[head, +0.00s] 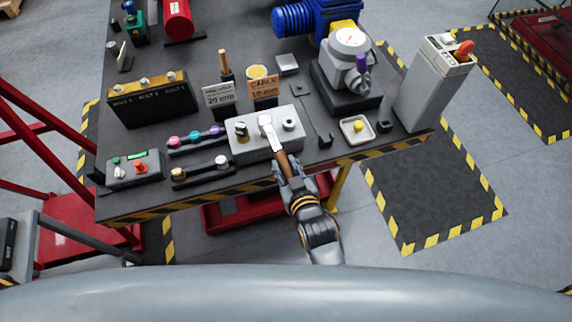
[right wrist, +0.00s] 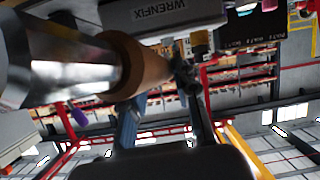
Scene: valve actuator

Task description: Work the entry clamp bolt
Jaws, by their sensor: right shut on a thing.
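My right gripper (head: 283,170) is shut on the brown handle of a tool (head: 268,127) with a pale metal head. The tool's head is over the top of a light grey block (head: 252,147); I cannot tell whether it touches. In the right wrist view the brown handle (right wrist: 140,62) and a shiny metal shaft are close to the camera, with the block (right wrist: 180,14), marked WRENFIX, behind. The block has a dark fitting (head: 242,129) and a round grey fitting (head: 289,124) on top. I cannot make out which part is the entry clamp bolt. My left gripper is out of view.
A valve actuator with a dial (head: 350,42) stands behind right. A tray with a yellow piece (head: 357,131) is right of the block. Racks of coloured parts (head: 197,138), a button box (head: 135,169) and cards (head: 264,88) stand nearby. A tall grey cabinet (head: 430,90) bounds the right.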

